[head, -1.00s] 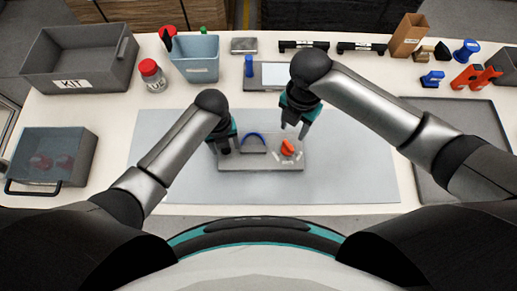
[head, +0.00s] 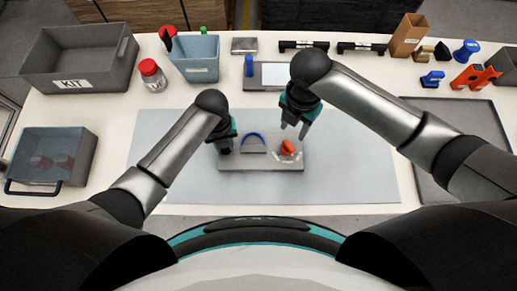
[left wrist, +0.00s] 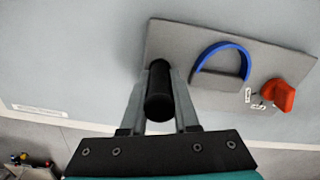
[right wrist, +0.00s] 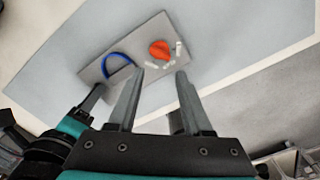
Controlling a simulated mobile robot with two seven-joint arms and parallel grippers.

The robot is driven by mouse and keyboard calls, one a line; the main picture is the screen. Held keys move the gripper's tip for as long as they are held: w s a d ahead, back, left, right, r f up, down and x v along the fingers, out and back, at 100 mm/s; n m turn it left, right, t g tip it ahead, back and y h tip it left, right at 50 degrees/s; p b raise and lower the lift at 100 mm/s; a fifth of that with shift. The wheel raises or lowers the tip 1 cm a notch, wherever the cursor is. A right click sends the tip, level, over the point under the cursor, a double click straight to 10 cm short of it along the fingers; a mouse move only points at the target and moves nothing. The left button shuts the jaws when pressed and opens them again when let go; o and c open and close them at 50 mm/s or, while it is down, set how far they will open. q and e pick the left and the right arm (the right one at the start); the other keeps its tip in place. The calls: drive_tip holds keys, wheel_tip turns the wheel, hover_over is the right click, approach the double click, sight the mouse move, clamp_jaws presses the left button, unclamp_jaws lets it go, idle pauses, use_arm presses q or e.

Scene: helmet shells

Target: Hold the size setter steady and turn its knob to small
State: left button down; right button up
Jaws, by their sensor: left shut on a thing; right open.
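The size setter is a grey board (head: 262,164) lying on the pale mat. It carries a blue arch (left wrist: 226,46) and an orange knob (head: 287,147) with small white labels beside it; their text is too small to read. My left gripper (head: 224,148) is shut on a black upright handle (left wrist: 159,92) at the board's left end. My right gripper (head: 294,128) is open and empty, above and just behind the knob in the head view. In the right wrist view the knob (right wrist: 161,50) shows beyond the spread fingertips, apart from them.
The mat (head: 350,160) is clear around the board. Behind it stand a blue-grey bin (head: 196,60), a red-lidded jar (head: 152,75) and a flat device (head: 275,76). A grey KIT box (head: 80,62) is at the left, a dark tray (head: 470,125) at the right.

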sight(288, 145)
drive_tip(key=shift+o, duration=0.4)
drive_tip(key=shift+o, duration=0.7)
drive_tip(key=o, duration=0.3)
drive_tip(key=shift+r+m, duration=0.4)
drive_tip(key=shift+m, duration=0.3)
wheel_tip(288, 145, down, 11)
drive_tip(key=shift+r+m, duration=0.1)
drive_tip(key=shift+m, duration=1.1)
drive_tip(key=shift+c, duration=0.4)
clamp_jaws()
